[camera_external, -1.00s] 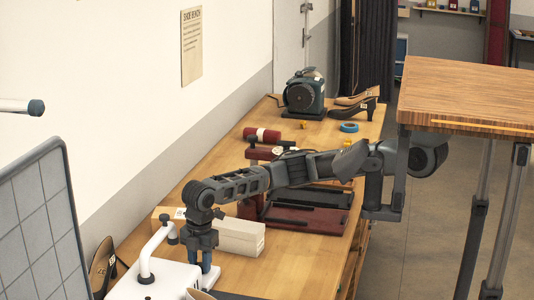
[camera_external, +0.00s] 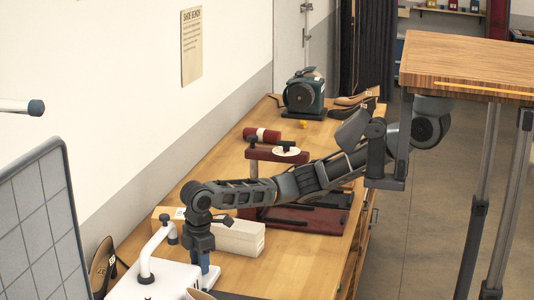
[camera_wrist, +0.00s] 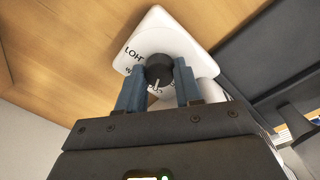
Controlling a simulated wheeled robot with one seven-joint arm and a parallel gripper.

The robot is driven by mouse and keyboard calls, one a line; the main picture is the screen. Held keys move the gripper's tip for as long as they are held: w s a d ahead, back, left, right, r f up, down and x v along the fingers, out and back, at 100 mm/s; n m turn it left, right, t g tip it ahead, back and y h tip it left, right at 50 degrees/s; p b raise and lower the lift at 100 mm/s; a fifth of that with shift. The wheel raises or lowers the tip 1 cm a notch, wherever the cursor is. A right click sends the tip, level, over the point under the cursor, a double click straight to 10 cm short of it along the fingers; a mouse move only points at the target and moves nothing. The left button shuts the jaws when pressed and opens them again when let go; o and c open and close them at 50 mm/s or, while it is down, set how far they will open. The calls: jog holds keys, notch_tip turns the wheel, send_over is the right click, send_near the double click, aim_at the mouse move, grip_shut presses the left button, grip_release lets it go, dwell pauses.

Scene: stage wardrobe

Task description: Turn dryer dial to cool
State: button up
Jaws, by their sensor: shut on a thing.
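The dryer (camera_external: 165,283) is a white unit with a bent white pipe and dark tip, at the lower left of the outside view. In the wrist view its white body (camera_wrist: 178,32) carries partly hidden dark lettering. A round black dial (camera_wrist: 159,72) with a pale pointer line sits there, the line pointing down in the picture. My gripper (camera_wrist: 160,70) has its two blue fingers shut on opposite sides of the dial. In the outside view my gripper (camera_external: 206,270) points down at the dryer's right side. The dial is hidden there. No cool mark is readable.
A pale box (camera_external: 237,238) stands close right of my gripper. Behind it are a maroon press (camera_external: 275,155) and a dark green machine (camera_external: 304,95). A shoe (camera_external: 102,265) is left of the dryer. A raised wooden table (camera_external: 465,70) is at right.

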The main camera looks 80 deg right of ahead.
dwell(0.3)
jog(key=o, duration=1)
jog(key=shift+o, duration=0.2)
jog(key=shift+s+a+r+b, duration=0.1)
jog(key=shift+r+b, duration=0.1)
jog(key=shift+r, duration=1.75)
jog(key=shift+s+r+b, duration=0.1)
jog(key=shift+r+b, duration=0.05)
jog(key=shift+r, duration=1.8)
